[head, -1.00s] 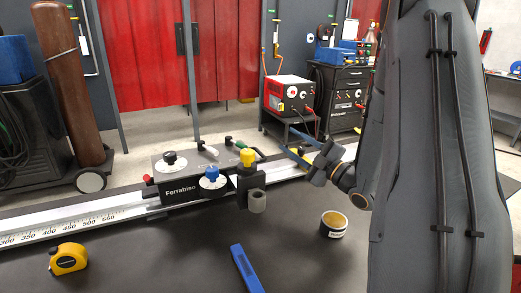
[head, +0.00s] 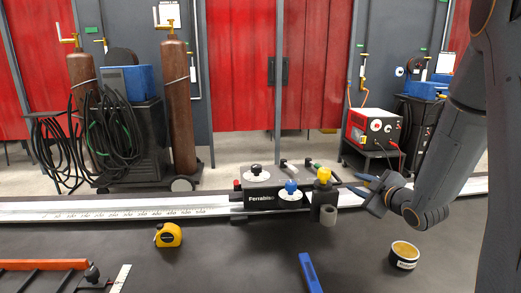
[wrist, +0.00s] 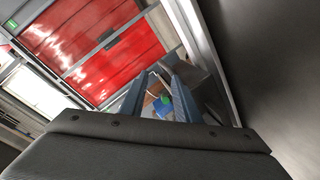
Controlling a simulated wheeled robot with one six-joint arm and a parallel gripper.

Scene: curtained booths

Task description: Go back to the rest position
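My gripper (head: 363,184) is at the right in the head view, above the far rail of the dark workbench (head: 220,265). Its two blue-grey fingers point left and stand apart with nothing between them. In the wrist view my gripper (wrist: 160,78) also shows both fingers spread, with only distant background in the gap. My arm comes down from the upper right. The grey Ferrabiso carriage (head: 262,197), with black, blue and yellow knobs, sits on the rail left of my gripper and apart from it.
A scale rail (head: 120,208) runs along the bench. On the bench are a yellow tape measure (head: 168,235), a blue bar (head: 310,273), a round tin (head: 404,256) and an orange-edged frame (head: 45,265). Behind are gas cylinders (head: 180,110), a red welder (head: 373,128) and red curtains (head: 240,75).

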